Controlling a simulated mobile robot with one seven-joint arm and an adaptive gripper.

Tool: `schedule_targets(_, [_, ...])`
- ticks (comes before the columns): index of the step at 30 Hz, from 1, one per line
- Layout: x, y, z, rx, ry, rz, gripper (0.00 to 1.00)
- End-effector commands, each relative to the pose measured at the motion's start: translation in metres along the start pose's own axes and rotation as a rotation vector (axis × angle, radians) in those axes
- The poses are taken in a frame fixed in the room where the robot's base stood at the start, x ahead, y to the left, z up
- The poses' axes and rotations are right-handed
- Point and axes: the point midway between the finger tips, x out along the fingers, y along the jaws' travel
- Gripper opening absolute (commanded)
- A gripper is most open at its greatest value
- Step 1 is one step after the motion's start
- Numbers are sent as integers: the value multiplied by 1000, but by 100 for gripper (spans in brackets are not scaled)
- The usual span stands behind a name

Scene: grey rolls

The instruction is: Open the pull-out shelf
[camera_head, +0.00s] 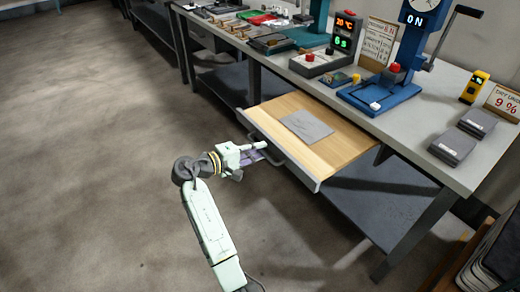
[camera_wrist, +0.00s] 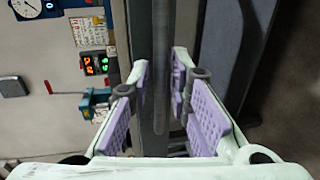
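The pull-out shelf (camera_head: 330,153) stands out from under the workbench, its wooden surface in view. Its grey front edge (camera_head: 287,157) carries a dark bar handle (camera_head: 264,152), which also shows upright in the wrist view (camera_wrist: 161,60). My gripper (camera_head: 262,154) is at this handle. In the wrist view its purple-padded fingers (camera_wrist: 160,85) are on either side of the bar, apart, with narrow gaps visible beside the bar. Part of the handle is hidden behind the fingers in the head view.
A grey sheet (camera_head: 307,126) lies on the shelf. The workbench (camera_head: 420,128) above holds a blue press (camera_head: 385,90), a control box (camera_head: 318,62) and dark blocks (camera_head: 453,146). A lower shelf (camera_head: 385,205) is beneath. The floor (camera_head: 100,150) to the left is clear.

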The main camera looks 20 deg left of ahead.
Motion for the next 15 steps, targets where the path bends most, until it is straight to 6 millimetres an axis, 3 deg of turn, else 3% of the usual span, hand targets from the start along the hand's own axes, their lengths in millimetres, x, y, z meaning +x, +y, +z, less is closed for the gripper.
schedule_targets(9, [-67,0,-1,0,6,0,18])
schedule_targets(15, [-98,0,-1,0,4,1,18])
